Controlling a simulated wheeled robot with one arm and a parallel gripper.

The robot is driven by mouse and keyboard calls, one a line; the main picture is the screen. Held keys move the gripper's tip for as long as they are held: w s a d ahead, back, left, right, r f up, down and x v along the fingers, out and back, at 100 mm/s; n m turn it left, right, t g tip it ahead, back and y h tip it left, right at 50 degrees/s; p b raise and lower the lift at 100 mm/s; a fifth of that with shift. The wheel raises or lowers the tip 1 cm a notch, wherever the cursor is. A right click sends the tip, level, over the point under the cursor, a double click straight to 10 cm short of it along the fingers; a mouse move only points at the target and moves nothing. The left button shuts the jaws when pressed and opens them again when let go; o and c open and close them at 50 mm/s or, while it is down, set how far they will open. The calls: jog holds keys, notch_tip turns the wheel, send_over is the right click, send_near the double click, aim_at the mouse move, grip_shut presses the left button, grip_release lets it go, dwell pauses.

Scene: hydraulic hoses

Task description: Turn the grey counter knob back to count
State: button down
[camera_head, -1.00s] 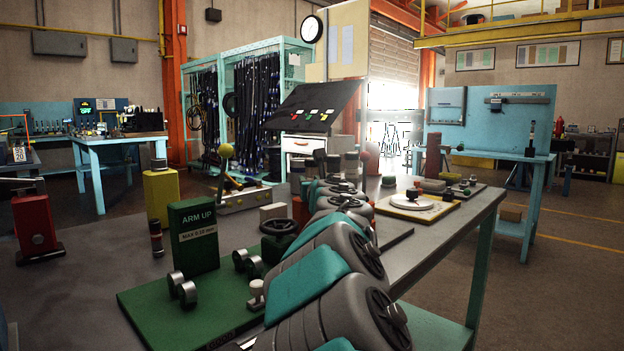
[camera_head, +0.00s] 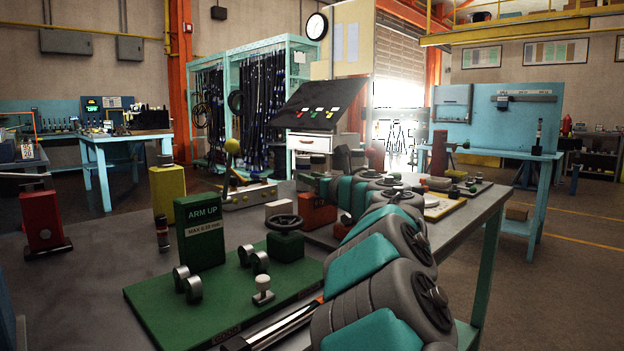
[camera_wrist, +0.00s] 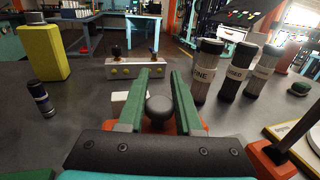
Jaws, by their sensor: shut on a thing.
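My gripper (camera_wrist: 161,75) has two green fingers, which stand on either side of a round dark grey knob (camera_wrist: 158,108) in the wrist view. The fingers are shut on the knob. An orange-red block (camera_wrist: 198,124) shows below the knob, partly hidden by my fingers and gripper body. In the head view an orange-red block (camera_head: 317,211) stands on the bench beside my arm. There my arm hides the knob and fingers. I cannot read the knob's pointing direction.
A green ARM UP stand (camera_head: 202,231) and a black handwheel (camera_head: 285,222) are left of my arm. Bare bench (camera_head: 85,275) lies farther left.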

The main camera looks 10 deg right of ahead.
jog(key=c, duration=0.6)
grip_release()
jog(key=shift+s, duration=0.1)
jog(key=shift+b+v, duration=0.75)
jog(key=shift+v, duration=3.05)
jog(key=shift+d, duration=0.1)
